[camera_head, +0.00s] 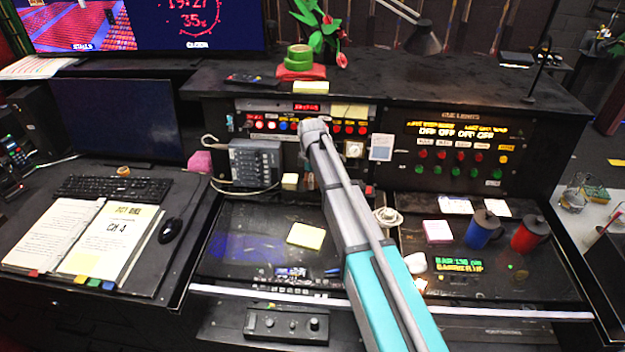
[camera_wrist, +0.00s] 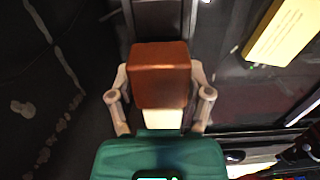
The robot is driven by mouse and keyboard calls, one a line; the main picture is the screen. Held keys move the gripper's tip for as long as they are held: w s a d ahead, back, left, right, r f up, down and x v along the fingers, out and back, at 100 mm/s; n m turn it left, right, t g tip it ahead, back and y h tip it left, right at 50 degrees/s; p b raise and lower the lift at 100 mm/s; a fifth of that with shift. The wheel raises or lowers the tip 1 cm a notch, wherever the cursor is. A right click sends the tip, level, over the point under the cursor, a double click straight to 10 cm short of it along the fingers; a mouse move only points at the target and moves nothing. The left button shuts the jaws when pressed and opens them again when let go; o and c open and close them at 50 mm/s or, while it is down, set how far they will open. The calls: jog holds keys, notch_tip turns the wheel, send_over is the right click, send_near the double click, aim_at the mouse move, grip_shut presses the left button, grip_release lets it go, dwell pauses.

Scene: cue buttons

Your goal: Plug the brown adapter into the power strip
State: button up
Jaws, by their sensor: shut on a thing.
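The brown adapter (camera_wrist: 160,72) is a box-shaped block in the middle of the wrist view, with a pale part below it on the gripper side. My gripper (camera_wrist: 160,82) has one finger on each side of it and is shut on it. A dark grey, long shape (camera_wrist: 166,18) lies beyond the adapter at the top of the wrist view. It may be the power strip, but I cannot tell for sure. I cannot tell whether the adapter touches it. In the head view my arm hides the gripper and the adapter, and I cannot make out the power strip.
The console desk holds a yellow note (camera_head: 306,236), a pink note pad (camera_head: 438,232), a blue mug (camera_head: 482,230) and a red mug (camera_head: 530,235). An open binder (camera_head: 105,240) and a keyboard (camera_head: 112,188) are at left. A black knob box (camera_head: 286,325) sits in front.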

jog(key=shift+f+b, duration=0.6)
jog(key=shift+f, duration=0.05)
jog(key=o, duration=1.3)
jog(key=shift+c, duration=0.2)
jog(key=shift+r, duration=0.1)
